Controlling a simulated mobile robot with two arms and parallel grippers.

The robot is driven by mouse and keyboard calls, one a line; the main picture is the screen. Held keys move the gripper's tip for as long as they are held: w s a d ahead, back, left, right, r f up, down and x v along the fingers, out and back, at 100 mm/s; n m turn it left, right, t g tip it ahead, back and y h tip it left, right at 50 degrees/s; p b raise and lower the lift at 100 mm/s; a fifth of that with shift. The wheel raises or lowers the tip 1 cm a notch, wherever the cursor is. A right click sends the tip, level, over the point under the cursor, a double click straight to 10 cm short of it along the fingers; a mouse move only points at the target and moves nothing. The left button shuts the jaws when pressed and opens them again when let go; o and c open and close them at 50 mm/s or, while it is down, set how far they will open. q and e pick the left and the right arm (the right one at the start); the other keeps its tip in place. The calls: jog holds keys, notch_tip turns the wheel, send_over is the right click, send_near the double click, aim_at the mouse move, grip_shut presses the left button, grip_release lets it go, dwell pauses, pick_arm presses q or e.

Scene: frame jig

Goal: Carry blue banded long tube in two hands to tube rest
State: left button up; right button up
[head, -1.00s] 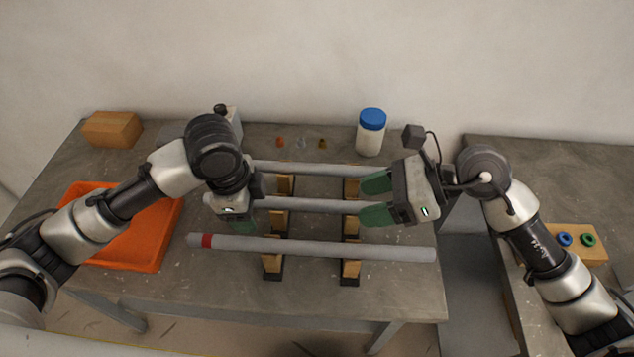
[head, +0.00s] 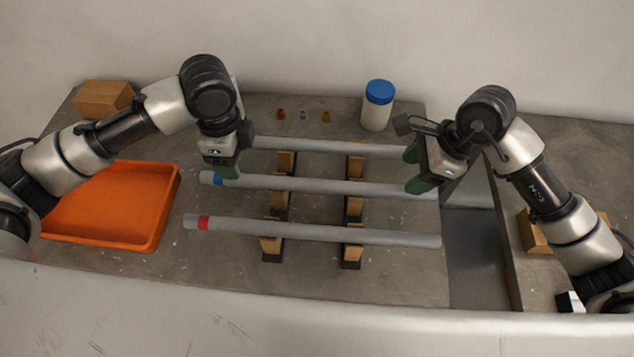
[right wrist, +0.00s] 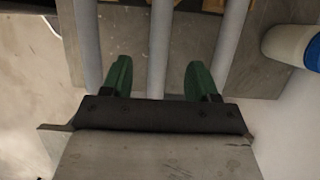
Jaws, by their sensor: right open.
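The blue banded long tube (head: 315,186) is the middle of three grey tubes, lying across two rows of wooden supports (head: 353,208). Its blue band is near its left end. My left gripper (head: 228,172) is over the tube just right of the band; its fingers overlap, so its opening does not show. My right gripper (head: 414,170) is open near the tube's right end. In the right wrist view the tube (right wrist: 159,45) runs between the parted green fingers (right wrist: 158,78), with gaps on both sides. I cannot tell which thing is the tube rest.
A red banded tube (head: 320,232) lies in front and another grey tube (head: 320,146) behind. An orange tray (head: 150,215) is at left. A blue-capped bottle (head: 377,108) and small coloured pieces stand behind. A gap separates the table from the right-hand one.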

aim_at(393, 187)
pick_arm(q)
notch_tip(393, 187, down, 7)
jog(key=shift+f, duration=0.2)
pick_arm(e)
jog(key=x, duration=0.7)
jog(key=shift+a+f, duration=0.15)
pick_arm(q)
grip_shut()
pick_arm(e)
grip_shut()
